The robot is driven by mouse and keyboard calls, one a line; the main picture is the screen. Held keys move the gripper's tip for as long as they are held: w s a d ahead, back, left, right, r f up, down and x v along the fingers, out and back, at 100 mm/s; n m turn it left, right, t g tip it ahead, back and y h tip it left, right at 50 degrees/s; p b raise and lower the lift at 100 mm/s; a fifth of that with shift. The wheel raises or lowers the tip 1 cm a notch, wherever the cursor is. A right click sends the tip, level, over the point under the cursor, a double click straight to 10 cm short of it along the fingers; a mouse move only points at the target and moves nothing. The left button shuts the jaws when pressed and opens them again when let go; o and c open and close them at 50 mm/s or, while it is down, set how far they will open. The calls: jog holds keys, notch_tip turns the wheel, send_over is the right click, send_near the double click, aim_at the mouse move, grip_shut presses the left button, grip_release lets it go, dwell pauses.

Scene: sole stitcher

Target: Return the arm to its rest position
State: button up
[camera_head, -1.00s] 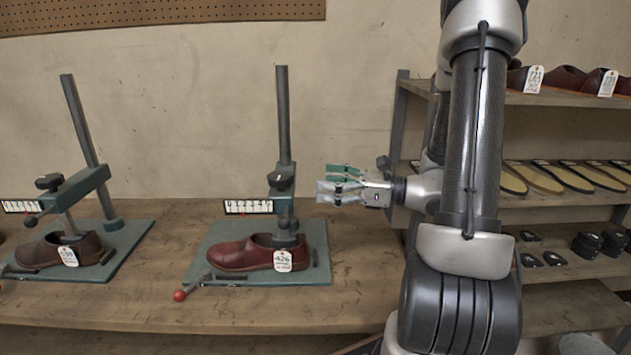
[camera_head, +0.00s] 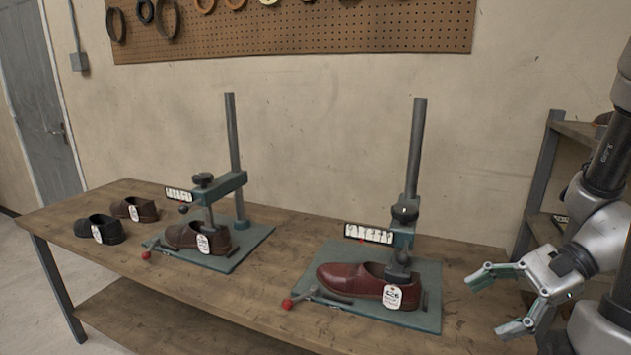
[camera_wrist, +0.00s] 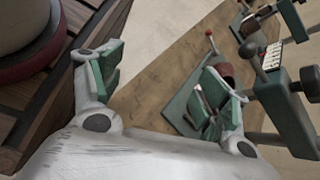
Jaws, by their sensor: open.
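My gripper (camera_head: 492,302) is open and empty at the lower right of the head view, to the right of the right-hand stitching stand and apart from it. In the wrist view my gripper (camera_wrist: 165,95) shows its two fingers spread, with nothing between them but the bench behind. The rest of my arm folds up along the right edge of the head view, partly cut off. A red shoe (camera_head: 350,278) tagged 426 sits on the right stand's green base plate (camera_head: 430,318), under its clamp.
A left stand (camera_head: 240,255) holds a brown shoe (camera_head: 183,236). Two more shoes (camera_head: 102,222) (camera_head: 135,209) lie at the left of the wooden bench (camera_head: 285,225). A shelf rack (camera_head: 548,150) stands at the right, behind my arm. A pegboard (camera_head: 330,35) hangs on the wall.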

jog(key=s+d+r+n+g+h, duration=0.1)
jog(key=s+d+r+n+h, duration=0.25)
jog(key=d+n+h, duration=0.45)
notch_tip(320, 180, up, 11)
jog(key=w+a+n+t+h, duration=0.1)
jog(key=a+n+t+h, duration=0.2)
jog(key=n+t, duration=0.3)
jog(key=m+y, duration=1.8)
jog(key=m, duration=0.2)
send_near(406, 208)
jog(key=w+x, duration=0.1)
jog(key=x, duration=0.1)
jog(key=shift+g, duration=0.4)
jog(key=x, duration=0.7)
jog(key=shift+s+a+f, duration=0.1)
jog(key=shift+a+f, duration=0.15)
jog(key=shift+a, duration=0.2)
